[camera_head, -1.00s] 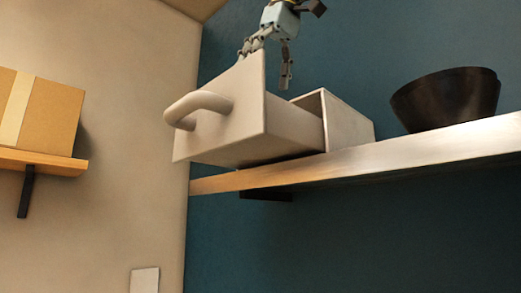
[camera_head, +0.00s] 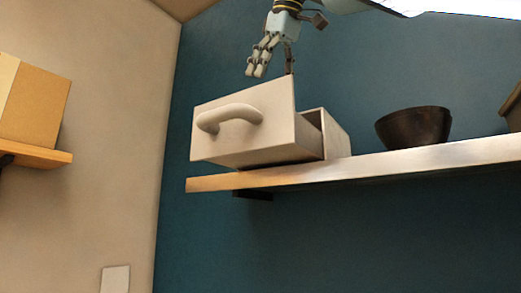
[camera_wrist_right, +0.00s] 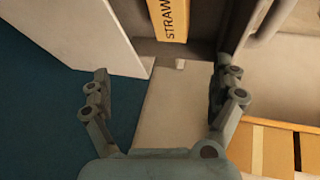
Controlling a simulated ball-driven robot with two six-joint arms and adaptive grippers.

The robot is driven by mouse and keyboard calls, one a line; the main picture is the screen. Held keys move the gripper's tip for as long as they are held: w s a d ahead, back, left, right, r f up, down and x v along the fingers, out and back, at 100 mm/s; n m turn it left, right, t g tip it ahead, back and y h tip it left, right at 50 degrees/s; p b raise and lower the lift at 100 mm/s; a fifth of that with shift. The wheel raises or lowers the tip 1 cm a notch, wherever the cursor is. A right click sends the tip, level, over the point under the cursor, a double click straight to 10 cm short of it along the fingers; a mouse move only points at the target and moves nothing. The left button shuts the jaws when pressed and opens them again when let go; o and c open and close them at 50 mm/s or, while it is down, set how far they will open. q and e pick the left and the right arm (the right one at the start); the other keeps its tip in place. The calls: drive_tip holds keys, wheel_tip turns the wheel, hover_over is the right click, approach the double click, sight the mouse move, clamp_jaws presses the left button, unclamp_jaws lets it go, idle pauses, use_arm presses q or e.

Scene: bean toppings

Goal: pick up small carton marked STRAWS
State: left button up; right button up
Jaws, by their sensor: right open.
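The small carton marked STRAW (camera_wrist_right: 168,18), orange-yellow with dark letters, lies at the top of the right wrist view, inside the drawer; its upper part is cut off by the frame. In the head view the carton is hidden by the pale drawer front (camera_head: 272,112) with its curved handle (camera_head: 228,116). The drawer is pulled partly out of its housing (camera_head: 338,138). My right gripper (camera_head: 273,73) is open and empty above the drawer front's top edge. In the right wrist view its two fingers (camera_wrist_right: 162,74) stand wide apart, short of the carton. My left gripper is not in view.
The drawer unit stands on a wall shelf (camera_head: 420,158). A dark bowl (camera_head: 414,126) stands to its right, and part of a brown object (camera_head: 512,108) shows at the right edge. A cardboard box (camera_head: 35,103) sits on a left shelf (camera_head: 45,155).

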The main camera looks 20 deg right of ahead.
wheel_tip(320, 180, down, 7)
drive_tip(key=b, duration=0.6)
drive_tip(key=shift+a+f+b, duration=0.1)
drive_tip(key=shift+f+b, duration=0.1)
drive_tip(key=shift+b, duration=0.2)
drive_tip(key=shift+b+x, duration=0.45)
drive_tip(key=shift+x, duration=0.7)
drive_tip(key=shift+w+d+f, duration=0.25)
drive_tip(key=b+x, duration=0.1)
drive_tip(key=x, duration=0.4)
drive_tip(key=shift+s+a, duration=0.1)
drive_tip(key=shift+s+r, duration=0.1)
drive_tip(key=shift+r, duration=0.05)
use_arm(q)
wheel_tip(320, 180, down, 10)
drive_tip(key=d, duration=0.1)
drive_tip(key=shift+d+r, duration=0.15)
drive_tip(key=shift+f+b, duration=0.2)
drive_tip(key=shift+b, duration=0.2)
use_arm(e)
drive_tip(key=shift+f, duration=0.3)
